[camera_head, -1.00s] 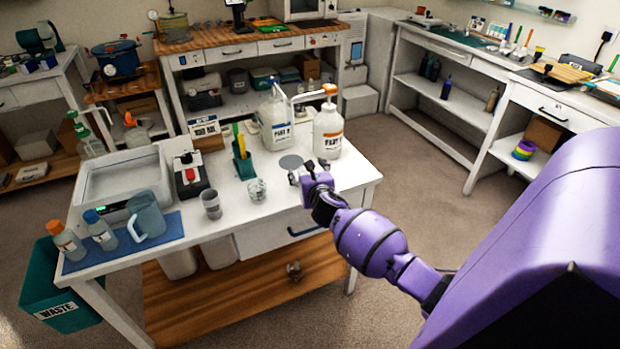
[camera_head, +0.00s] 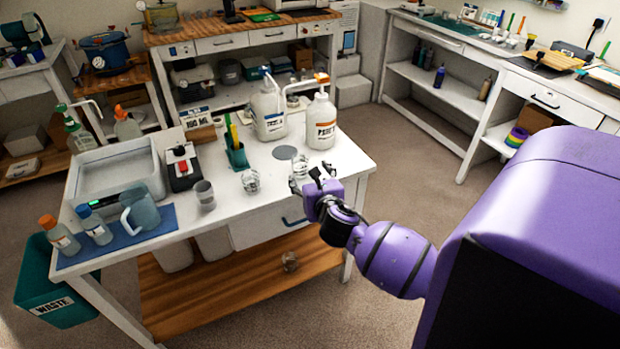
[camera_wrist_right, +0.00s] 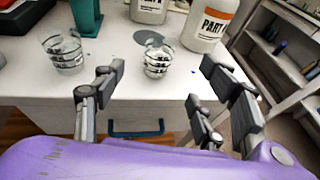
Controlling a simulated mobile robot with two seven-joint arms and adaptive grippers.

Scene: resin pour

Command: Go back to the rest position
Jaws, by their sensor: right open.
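My right gripper (camera_head: 318,182) is open and empty, in front of the white workbench's (camera_head: 350,160) front right edge. In the right wrist view its spread fingers (camera_wrist_right: 160,88) have nothing between them. A small clear cup with dark markings (camera_wrist_right: 157,60) stands upright on the bench just beyond the fingers, apart from them; in the head view it shows just behind the gripper (camera_head: 299,167). A second clear cup (camera_head: 250,181) stands to its left. My left gripper is out of view.
A PART-labelled pump bottle (camera_head: 321,122) and another jug (camera_head: 268,115) stand behind the cups. A grey disc (camera_head: 285,153) lies near them. A grey cup (camera_head: 204,195) and a pitcher (camera_head: 141,213) are further left. Open floor (camera_head: 410,170) lies right of the bench.

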